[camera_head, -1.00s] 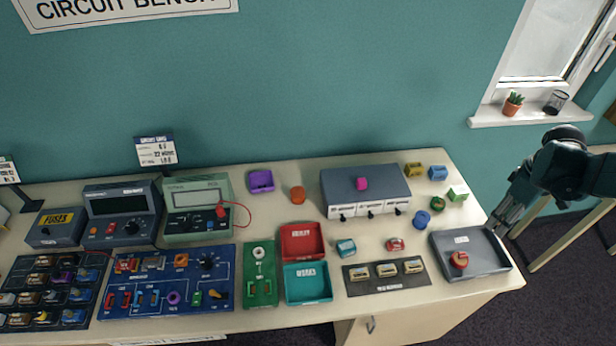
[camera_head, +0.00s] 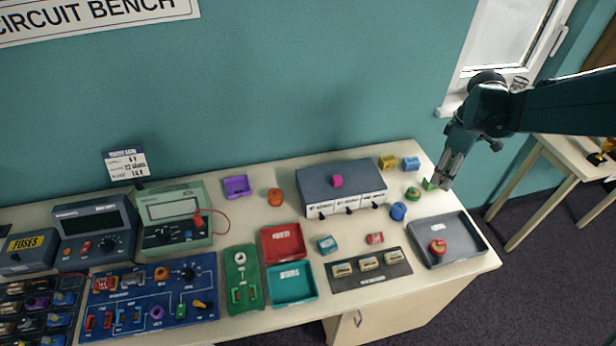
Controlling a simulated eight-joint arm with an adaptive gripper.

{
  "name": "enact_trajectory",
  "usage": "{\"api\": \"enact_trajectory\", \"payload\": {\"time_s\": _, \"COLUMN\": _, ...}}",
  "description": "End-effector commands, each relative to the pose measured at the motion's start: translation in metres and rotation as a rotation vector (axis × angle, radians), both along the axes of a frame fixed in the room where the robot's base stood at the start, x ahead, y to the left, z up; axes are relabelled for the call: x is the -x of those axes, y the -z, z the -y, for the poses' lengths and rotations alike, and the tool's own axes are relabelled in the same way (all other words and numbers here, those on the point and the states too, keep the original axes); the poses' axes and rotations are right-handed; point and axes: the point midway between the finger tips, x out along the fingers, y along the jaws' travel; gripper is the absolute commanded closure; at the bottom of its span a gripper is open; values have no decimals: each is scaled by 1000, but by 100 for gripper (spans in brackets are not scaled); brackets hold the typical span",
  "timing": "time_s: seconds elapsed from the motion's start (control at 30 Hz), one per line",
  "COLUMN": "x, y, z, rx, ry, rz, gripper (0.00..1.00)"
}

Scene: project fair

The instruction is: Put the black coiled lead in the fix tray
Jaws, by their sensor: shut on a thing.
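My gripper (camera_head: 442,183) is at the back right of the bench, pointing down, with its fingers shut on a small green block (camera_head: 429,185). The fingers hide part of the block, which looks at or very near the bench top. I cannot make out a black coiled lead anywhere. Several labelled trays are in view: a red tray (camera_head: 299,240), a teal tray (camera_head: 309,295) in front of it, and a larger grey tray (camera_head: 474,244) at the right end, holding a red round piece (camera_head: 437,247). The labels are too small to tell which is the fix tray.
A grey drawer box (camera_head: 320,181) with a magenta knob stands left of my gripper. A green ring piece (camera_head: 412,194), a blue cylinder (camera_head: 398,211), and yellow (camera_head: 388,162) and blue (camera_head: 411,163) blocks are close by. A second table (camera_head: 572,153) stands beyond the bench.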

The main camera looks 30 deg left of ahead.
Motion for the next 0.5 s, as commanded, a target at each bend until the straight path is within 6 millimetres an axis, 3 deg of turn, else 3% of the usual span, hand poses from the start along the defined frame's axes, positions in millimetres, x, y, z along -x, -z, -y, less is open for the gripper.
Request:
{"api": "enact_trajectory", "payload": {"time_s": 0.03, "x": 0, "y": -1, "z": -17, "rx": 0, "ry": -20, "rz": 0, "gripper": 79}}
{"api": "enact_trajectory", "payload": {"time_s": 0.5, "x": 8, "y": -3, "z": -150, "rx": 0, "ry": -176, "rz": 0, "gripper": 79}}
